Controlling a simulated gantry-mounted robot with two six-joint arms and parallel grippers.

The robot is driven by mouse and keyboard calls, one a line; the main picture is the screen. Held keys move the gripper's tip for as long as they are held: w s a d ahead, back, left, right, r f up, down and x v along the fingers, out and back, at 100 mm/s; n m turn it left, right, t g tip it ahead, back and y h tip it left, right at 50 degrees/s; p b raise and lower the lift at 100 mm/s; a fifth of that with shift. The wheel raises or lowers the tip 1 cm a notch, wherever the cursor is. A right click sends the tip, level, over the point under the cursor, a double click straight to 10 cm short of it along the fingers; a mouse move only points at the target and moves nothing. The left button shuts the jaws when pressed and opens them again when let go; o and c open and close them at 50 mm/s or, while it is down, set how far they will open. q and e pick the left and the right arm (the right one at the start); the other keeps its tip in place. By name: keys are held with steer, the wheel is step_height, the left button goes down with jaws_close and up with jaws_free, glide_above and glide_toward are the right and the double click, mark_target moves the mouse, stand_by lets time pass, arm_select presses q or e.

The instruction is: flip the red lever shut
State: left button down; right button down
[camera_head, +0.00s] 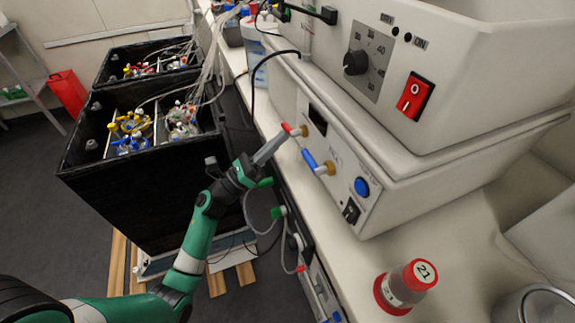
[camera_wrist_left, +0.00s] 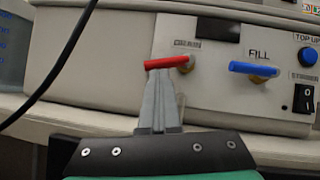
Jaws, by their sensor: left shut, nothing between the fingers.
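The red lever (camera_head: 291,129) is a small red handle on a brass valve at the left of the lower white unit's front panel. In the left wrist view the red lever (camera_wrist_left: 168,62) lies almost level, pointing left from its valve. My left gripper (camera_head: 283,137) is shut and empty, its fingertips at the lever. In the left wrist view the fingertips of my left gripper (camera_wrist_left: 160,74) are just below the lever; I cannot tell whether they touch it. My right gripper is not in view.
A blue lever (camera_head: 318,162) marked FILL sits right of the red one, with a blue button (camera_head: 361,187) and a black switch (camera_head: 351,211) beyond. A black cable (camera_wrist_left: 54,68) hangs at left. A red-capped bottle (camera_head: 401,289) stands on the bench. Black boxes (camera_head: 124,199) stand left.

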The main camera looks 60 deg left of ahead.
arm_select(q)
steer(key=shift+d+f+b, duration=0.1)
steer(key=shift+f+b, duration=0.15)
steer(key=shift+b, duration=0.05)
steer(key=f+b, duration=0.4)
steer(key=shift+s+d+f, duration=0.35)
steer(key=shift+s+d, duration=0.05)
steer(key=shift+s+p, duration=0.6)
steer(key=shift+s, duration=0.5)
glide_toward(277, 166)
step_height(277, 166, up, 3)
steer(key=shift+d+r, duration=0.15)
steer(key=shift+r, duration=0.05)
steer(key=shift+p, duration=0.3)
